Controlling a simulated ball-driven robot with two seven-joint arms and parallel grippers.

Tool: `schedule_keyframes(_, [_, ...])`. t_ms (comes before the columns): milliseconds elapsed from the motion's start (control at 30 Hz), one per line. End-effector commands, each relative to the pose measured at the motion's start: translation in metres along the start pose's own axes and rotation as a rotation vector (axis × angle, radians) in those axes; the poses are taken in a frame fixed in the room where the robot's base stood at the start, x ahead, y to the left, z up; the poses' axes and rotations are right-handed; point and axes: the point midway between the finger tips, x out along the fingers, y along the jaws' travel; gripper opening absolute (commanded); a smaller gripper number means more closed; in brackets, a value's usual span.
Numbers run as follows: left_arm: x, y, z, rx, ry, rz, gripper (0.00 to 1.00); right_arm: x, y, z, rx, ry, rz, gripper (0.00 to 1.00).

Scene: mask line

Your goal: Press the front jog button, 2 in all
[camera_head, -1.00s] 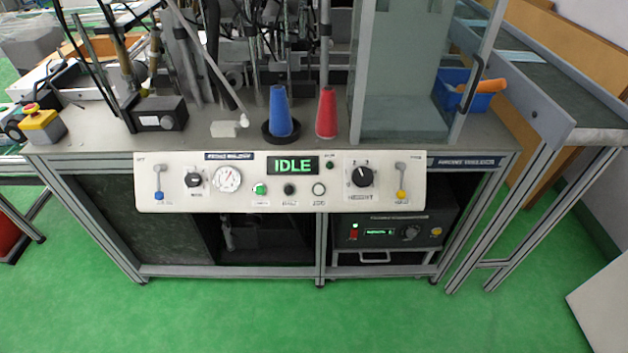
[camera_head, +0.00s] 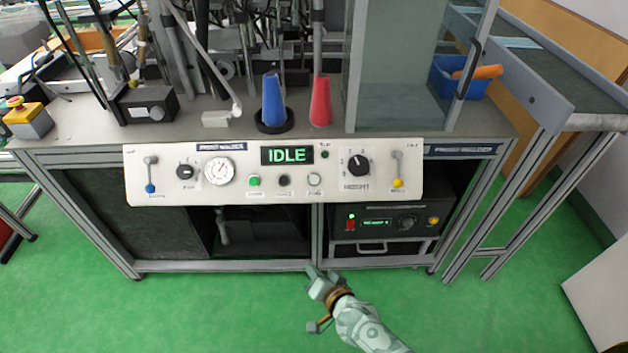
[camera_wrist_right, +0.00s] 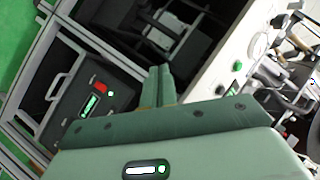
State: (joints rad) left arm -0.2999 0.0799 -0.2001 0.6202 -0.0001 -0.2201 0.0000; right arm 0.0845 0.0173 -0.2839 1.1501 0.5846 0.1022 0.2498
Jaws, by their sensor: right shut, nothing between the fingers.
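The cream front panel (camera_head: 330,192) carries a row of three round buttons: green (camera_head: 254,181), black (camera_head: 284,181) and white (camera_head: 314,179). Their small labels are blurred, so I cannot surely tell which reads jog. The display (camera_head: 287,155) above them reads IDLE in green. My right gripper (camera_head: 314,271) is low in front of the bench, below the panel and apart from the buttons. It is shut and empty. In the right wrist view its fingers (camera_wrist_right: 158,86) are together, and the green button (camera_wrist_right: 237,66) shows at right. My left gripper is not in view.
The panel also holds a gauge (camera_head: 219,171), a black dial (camera_head: 358,165) and a yellow-tipped lever (camera_head: 398,170). Below is a black device (camera_head: 388,222) with a handle. Blue (camera_head: 273,100) and red (camera_head: 321,102) cones stand on the bench. The green floor in front is clear.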

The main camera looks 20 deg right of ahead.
Motion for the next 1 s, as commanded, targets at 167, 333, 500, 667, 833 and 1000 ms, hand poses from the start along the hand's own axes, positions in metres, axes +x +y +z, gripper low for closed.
schedule_keyframes(167, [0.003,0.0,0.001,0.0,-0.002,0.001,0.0,0.013,-0.063,-0.062,0.3,0.16,-0.149,0.0])
schedule_keyframes(333, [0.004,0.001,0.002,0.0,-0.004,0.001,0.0,0.009,-0.114,-0.12,0.649,0.284,-0.308,0.0])
schedule_keyframes(500, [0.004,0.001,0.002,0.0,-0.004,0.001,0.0,-0.008,-0.14,-0.164,1.034,0.366,-0.446,0.0])
schedule_keyframes(667, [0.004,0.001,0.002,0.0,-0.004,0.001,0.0,-0.017,-0.135,-0.183,1.322,0.415,-0.51,0.0])
schedule_keyframes(833, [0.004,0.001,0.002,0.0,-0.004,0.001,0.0,-0.017,-0.133,-0.183,1.36,0.415,-0.521,0.0])
schedule_keyframes(1000, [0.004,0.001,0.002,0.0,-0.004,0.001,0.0,-0.017,-0.133,-0.183,1.356,0.415,-0.519,0.0])
